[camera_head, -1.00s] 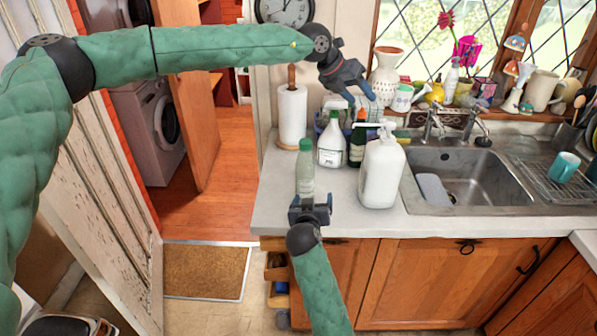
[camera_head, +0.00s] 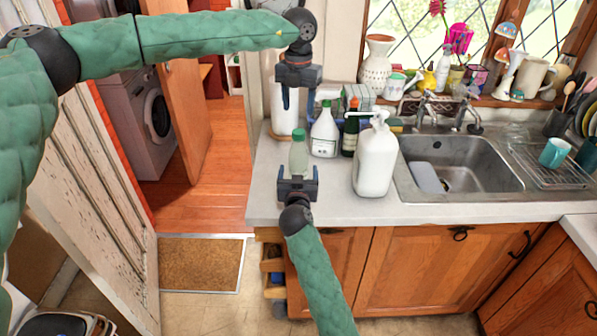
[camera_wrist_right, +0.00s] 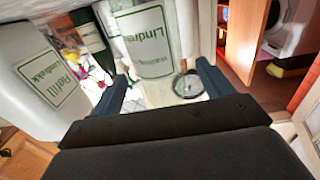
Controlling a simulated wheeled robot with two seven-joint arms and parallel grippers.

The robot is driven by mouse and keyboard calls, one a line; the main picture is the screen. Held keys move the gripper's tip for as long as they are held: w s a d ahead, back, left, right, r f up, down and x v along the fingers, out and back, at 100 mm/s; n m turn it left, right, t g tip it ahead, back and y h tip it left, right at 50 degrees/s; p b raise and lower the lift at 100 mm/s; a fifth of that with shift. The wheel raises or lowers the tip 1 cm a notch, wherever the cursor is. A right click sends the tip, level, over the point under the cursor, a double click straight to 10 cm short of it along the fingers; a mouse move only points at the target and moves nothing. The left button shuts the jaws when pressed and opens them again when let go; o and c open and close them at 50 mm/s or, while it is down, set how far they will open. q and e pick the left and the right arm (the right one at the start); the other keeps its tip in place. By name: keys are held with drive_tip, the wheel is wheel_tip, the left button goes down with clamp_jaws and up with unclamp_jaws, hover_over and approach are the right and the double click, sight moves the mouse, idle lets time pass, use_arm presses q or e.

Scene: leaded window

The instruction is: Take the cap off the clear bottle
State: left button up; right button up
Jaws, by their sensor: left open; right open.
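The clear bottle (camera_head: 299,158) stands upright near the counter's front left edge in the head view, with a green cap (camera_head: 298,134) on it. My right gripper (camera_head: 298,176) is open, low at the counter edge in front of the bottle; its fingertips lie to either side of the bottle's lower part.
A white spray bottle (camera_head: 324,135), a dark green bottle (camera_head: 350,138) and a large white pump bottle (camera_head: 376,165) stand close on the right. A paper roll (camera_head: 283,110) is behind. The sink (camera_head: 460,165) lies further right. Counter left of the clear bottle is free.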

sight(299, 163)
drive_tip(key=shift+w+d, duration=0.1)
drive_tip(key=shift+w, duration=2.3)
